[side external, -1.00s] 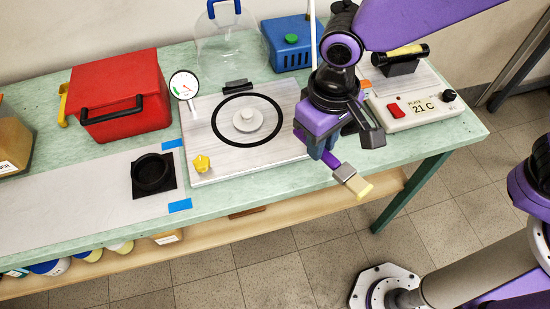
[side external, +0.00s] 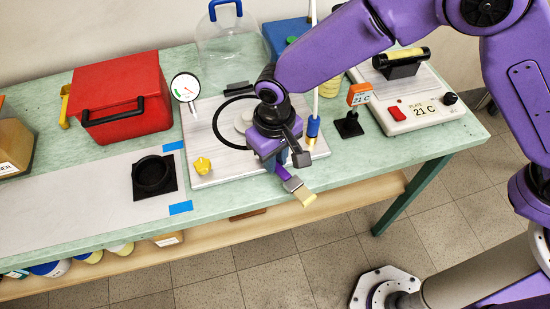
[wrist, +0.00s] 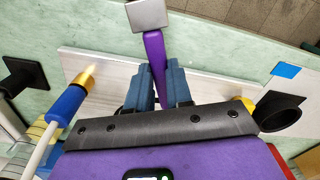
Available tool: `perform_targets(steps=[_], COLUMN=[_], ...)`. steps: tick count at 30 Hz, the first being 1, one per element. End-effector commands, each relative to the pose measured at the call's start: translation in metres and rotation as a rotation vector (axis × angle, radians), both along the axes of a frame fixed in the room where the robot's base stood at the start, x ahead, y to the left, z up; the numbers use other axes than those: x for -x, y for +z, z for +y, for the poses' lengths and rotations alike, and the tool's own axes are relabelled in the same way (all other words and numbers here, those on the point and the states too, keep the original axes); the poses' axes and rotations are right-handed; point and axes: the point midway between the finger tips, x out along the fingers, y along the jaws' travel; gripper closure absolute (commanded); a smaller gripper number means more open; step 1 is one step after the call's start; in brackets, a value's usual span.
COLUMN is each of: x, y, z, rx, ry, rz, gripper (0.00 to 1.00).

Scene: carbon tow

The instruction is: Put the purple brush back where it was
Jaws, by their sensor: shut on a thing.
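The purple brush shows a purple handle (side external: 282,173), a grey ferrule (side external: 293,184) and pale yellow bristles (side external: 306,197). My gripper (side external: 279,160) is shut on the handle and holds the brush near the front edge of the pale plate, with the bristles pointing toward the front right. In the wrist view the handle (wrist: 154,55) lies between my blue fingers (wrist: 157,78), and the grey ferrule (wrist: 147,14) reaches the top edge. The bristles are out of that view.
The pale plate (side external: 215,173) carries a black ring and a yellow knob (side external: 202,165). A blue-handled tool with a yellow tip (side external: 313,127) stands right of my gripper. The red box (side external: 120,85) is behind.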

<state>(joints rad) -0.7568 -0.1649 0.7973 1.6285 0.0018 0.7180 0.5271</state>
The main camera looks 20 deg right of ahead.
Motion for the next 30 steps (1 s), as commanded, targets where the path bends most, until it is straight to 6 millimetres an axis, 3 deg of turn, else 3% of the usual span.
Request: perform_targets(steps=[3, 21, 22, 24, 30], x=[0.0, 0.0, 0.0, 0.0, 0.0], y=[-0.012, -0.021, -0.021, -0.021, -0.02], z=[0.0, 0.0, 0.0, 0.0, 0.0], rx=[0.0, 0.0, 0.0, 0.0, 0.0], ry=[0.0, 0.0, 0.0, 0.0, 0.0], rz=[0.0, 0.001, 0.0, 0.0, 0.0], gripper=[1.0, 1.0, 0.73, 0.54, 0.54])
